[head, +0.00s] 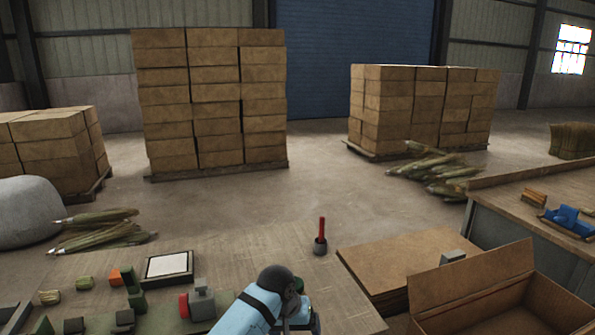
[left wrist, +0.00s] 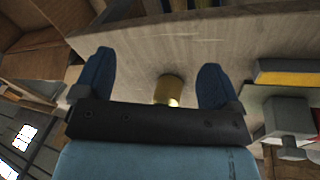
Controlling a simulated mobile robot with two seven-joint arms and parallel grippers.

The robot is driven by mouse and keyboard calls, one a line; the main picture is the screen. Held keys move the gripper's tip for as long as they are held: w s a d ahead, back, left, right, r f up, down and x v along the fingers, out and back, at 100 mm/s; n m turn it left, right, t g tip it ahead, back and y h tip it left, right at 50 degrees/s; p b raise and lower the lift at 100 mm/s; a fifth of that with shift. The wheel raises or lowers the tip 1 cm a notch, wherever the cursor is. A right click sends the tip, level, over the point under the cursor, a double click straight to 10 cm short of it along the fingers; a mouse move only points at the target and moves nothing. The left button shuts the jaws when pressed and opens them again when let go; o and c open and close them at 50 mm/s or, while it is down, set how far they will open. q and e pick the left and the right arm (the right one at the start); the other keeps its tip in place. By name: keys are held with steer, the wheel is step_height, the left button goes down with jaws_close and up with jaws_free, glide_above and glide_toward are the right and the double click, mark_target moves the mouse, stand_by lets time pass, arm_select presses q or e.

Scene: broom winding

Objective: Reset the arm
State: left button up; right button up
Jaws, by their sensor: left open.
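My left arm (head: 255,305), light blue with a dark grey joint, reaches in over the near edge of the wooden table in the head view. Its hand is mostly hidden behind the arm there. In the left wrist view, my left gripper (left wrist: 153,80) has its two blue fingers spread wide apart over the table. A small brass-coloured cylinder (left wrist: 168,90) shows between and beyond the fingers. I cannot tell its distance, and nothing appears clamped. My right gripper is in neither view.
The table (head: 240,250) holds a dark cup with a red stick (head: 320,238), a framed white square (head: 168,266), a grey clamp-like device (head: 202,300) and several small blocks at left. An open cardboard box (head: 465,295) stands at right. The table's middle is mostly clear.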

arm_select(q)
steer(key=s+a+f+t+h, duration=0.1)
steer(key=s+a+f+t, duration=0.3)
steer(key=s+f, duration=0.45)
steer(key=s+a+f+t+h, duration=0.1)
steer(key=s+a+f+t, duration=0.1)
steer(key=s+a+f, duration=0.55)
steer(key=s+a+m+t+y, duration=0.1)
steer(key=s+a+t, duration=0.1)
steer(key=s+a, duration=0.35)
steer(key=s+a+t, duration=0.1)
steer(key=s+a, duration=0.1)
steer(key=s, duration=0.7)
step_height(320, 180, up, 12)
steer(key=p, duration=1.2)
steer(key=shift+s+a+t+p, duration=0.2)
steer(key=shift+t+p, duration=0.1)
steer(key=shift+p, duration=0.1)
